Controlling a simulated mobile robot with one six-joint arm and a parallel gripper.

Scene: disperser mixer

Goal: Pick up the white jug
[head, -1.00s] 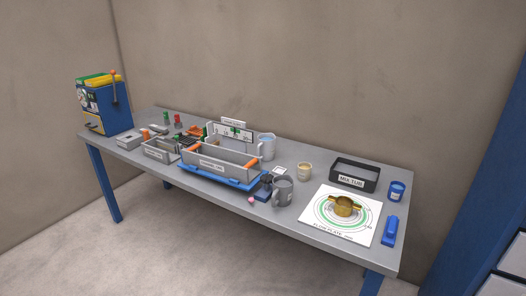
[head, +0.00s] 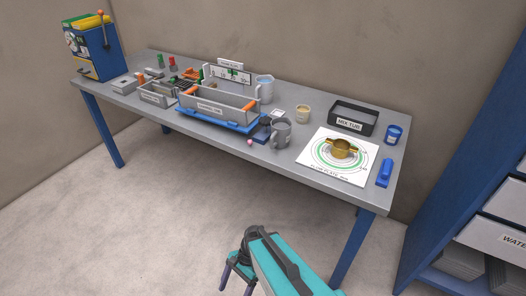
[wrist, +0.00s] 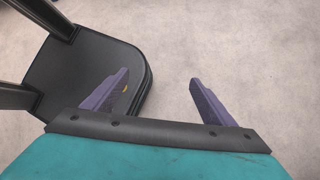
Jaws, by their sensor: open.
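The white jug (head: 265,89), pale with a bluish tint, stands upright on the grey table behind the right end of the long grey caddy, which hides part of its lower side. My gripper (head: 236,278) is low in front of the table at the bottom of the head view, well away from the jug. The jug is not in the wrist view.
The grey caddy (head: 218,107) sits on a blue base (head: 215,121). A blue shelf unit (head: 440,215) is at right.

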